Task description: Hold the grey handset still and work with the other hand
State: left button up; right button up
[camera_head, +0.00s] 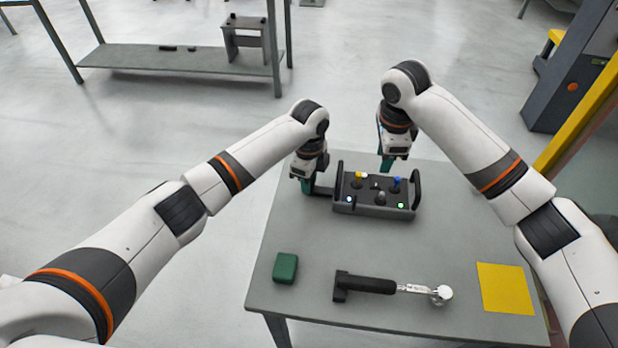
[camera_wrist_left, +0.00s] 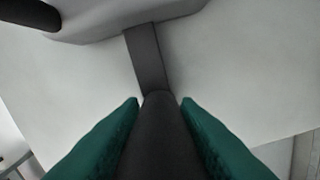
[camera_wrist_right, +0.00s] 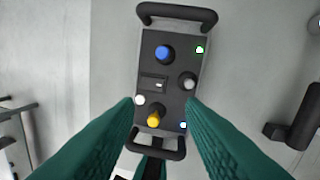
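The grey handset (camera_head: 375,208) lies on the table with a black handle at each end. Its top carries a yellow knob (camera_wrist_right: 155,117), a blue knob (camera_wrist_right: 164,53), a grey knob (camera_wrist_right: 187,80), a small slotted panel and lit lamps. My left gripper (camera_head: 307,188) is at its left end, with green fingers shut on a dark bar (camera_wrist_left: 148,60) that projects from the handset.
On the table (camera_head: 330,250) are a green block (camera_head: 285,268), a black-handled tool (camera_head: 370,285) with a silver end, and a yellow sheet (camera_head: 505,288). The tabletop between handset and tool is clear. A shelf rack (camera_head: 180,58) stands behind.

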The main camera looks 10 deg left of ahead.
pick_arm(q)
grip_shut()
pick_arm(e)
jog(key=shift+r, duration=0.1)
jog(key=c, duration=0.6)
jog(key=shift+s+r+n, duration=0.1)
jog(key=shift+r+n, duration=0.05)
jog(key=shift+n, duration=0.65)
grip_shut()
jog(key=r+n, duration=0.1)
jog(key=n, duration=0.4)
jog(key=r+n+t, duration=0.1)
jog(key=r+n, duration=0.1)
jog(key=n, duration=0.3)
jog(key=r+n+t, duration=0.1)
jog(key=n, duration=0.3)
jog(key=shift+s+d+r+n, duration=0.15)
jog(key=shift+s+r+n, duration=0.25)
